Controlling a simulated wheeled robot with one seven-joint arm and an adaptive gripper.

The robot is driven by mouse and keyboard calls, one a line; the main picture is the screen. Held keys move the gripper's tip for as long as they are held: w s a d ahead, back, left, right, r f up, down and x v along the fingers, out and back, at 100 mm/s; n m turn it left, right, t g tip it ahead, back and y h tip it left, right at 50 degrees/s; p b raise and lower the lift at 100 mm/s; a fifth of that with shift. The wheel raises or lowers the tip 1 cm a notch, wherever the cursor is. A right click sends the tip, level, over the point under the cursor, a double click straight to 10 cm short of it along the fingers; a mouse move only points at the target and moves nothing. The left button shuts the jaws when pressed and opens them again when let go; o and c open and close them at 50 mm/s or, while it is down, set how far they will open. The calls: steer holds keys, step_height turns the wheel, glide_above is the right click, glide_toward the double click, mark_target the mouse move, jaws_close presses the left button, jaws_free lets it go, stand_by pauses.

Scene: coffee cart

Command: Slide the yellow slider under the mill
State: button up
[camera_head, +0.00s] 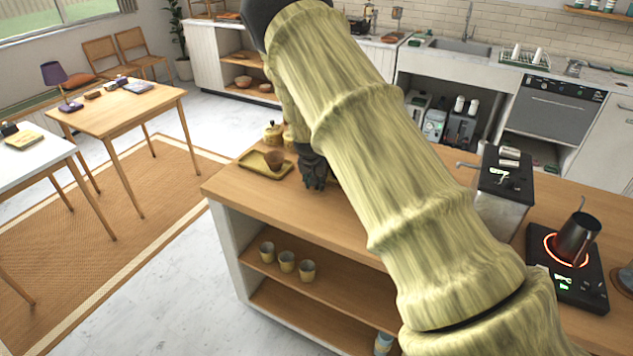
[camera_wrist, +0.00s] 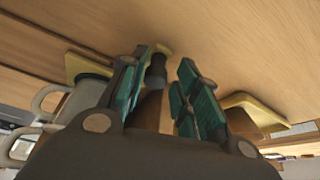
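My gripper (camera_head: 314,172) is low over the wooden counter, just right of a yellow tray. In the wrist view its two teal-padded fingers (camera_wrist: 170,75) stand apart. A brown shape (camera_wrist: 147,110) and a dark rod-like piece with a yellow end (camera_wrist: 158,62) show between or just beyond the fingers. I see no clear grasp on them. A yellow-edged piece (camera_wrist: 85,66) lies left of the fingers, and another yellow rim (camera_wrist: 255,108) is at right. I cannot tell for sure which of these is the slider. The mill is not clearly recognizable; my arm hides much of the counter.
The yellow tray (camera_head: 252,169) holds a brown cup (camera_head: 274,160); a lidded yellow pot (camera_head: 271,132) stands behind. Metal handles (camera_wrist: 45,100) show at the wrist view's left. To the right are a metal machine (camera_head: 503,190) and a glowing burner (camera_head: 566,275) with a dark pitcher (camera_head: 577,238).

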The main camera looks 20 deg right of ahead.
steer(key=shift+s, duration=0.1)
steer(key=v, duration=1.1)
steer(key=shift+r, duration=0.45)
steer(key=shift+a, duration=0.1)
